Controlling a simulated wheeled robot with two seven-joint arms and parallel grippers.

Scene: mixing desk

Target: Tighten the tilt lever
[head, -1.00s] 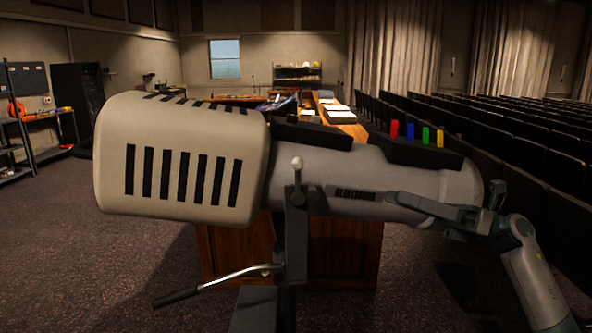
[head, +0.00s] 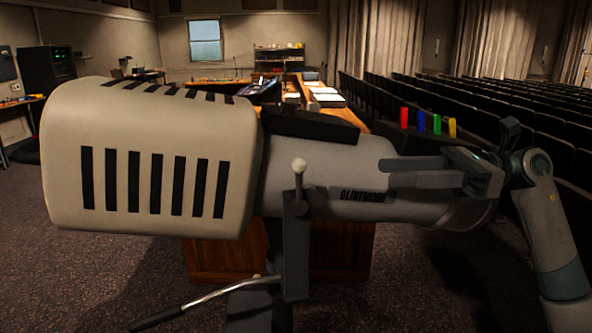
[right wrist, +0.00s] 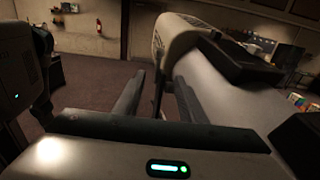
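A large followspot with a cream slotted housing (head: 150,160) and a grey barrel (head: 325,180) fills the middle of the head view. Below it, a thin silver lever with a dark grip (head: 155,319) slants down to the left from the stand. A pale ball-ended knob (head: 299,166) tops the upright bracket (head: 296,240). My right gripper (head: 384,173) is in front of the barrel's right part, fingers pointing left, well above and right of the lever. In the right wrist view its fingers (right wrist: 158,78) are apart with nothing between them. My left gripper is out of view.
Red, blue, green and yellow tabs (head: 428,122) stand on the barrel's right end. A wooden desk (head: 225,255) is behind the stand. Rows of dark seats (head: 510,140) fill the right. The carpet (head: 80,260) at lower left is clear.

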